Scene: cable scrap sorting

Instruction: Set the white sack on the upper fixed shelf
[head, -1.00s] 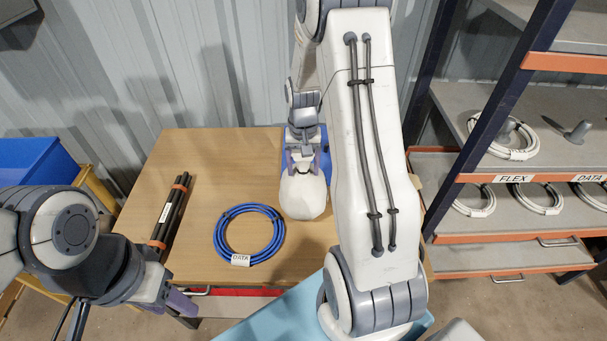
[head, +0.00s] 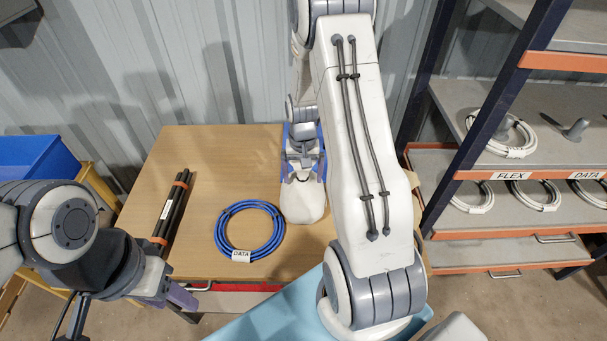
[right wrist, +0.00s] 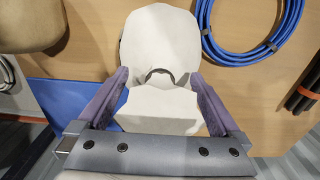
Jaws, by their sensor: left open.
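The white sack (head: 303,203) rests on the wooden table beside the blue cable coil, and it fills the middle of the right wrist view (right wrist: 160,50). My right gripper (head: 303,172) is low at the sack's narrow end. In the right wrist view its two purple fingers (right wrist: 165,98) are spread on either side of the neck and look open. Whether they touch the cloth is unclear. My left gripper (head: 165,298) is open and empty near the table's front left corner. The rack at right has a shelf labelled FLEX and DATA (head: 560,173) and a higher shelf (head: 570,62).
A blue coil (head: 249,231) tagged DATA and black rods (head: 172,210) lie on the table (head: 200,150). White coils (head: 500,135) lie on the rack shelves. A blue bin (head: 35,160) stands at left. A beige object (right wrist: 30,22) is partly visible.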

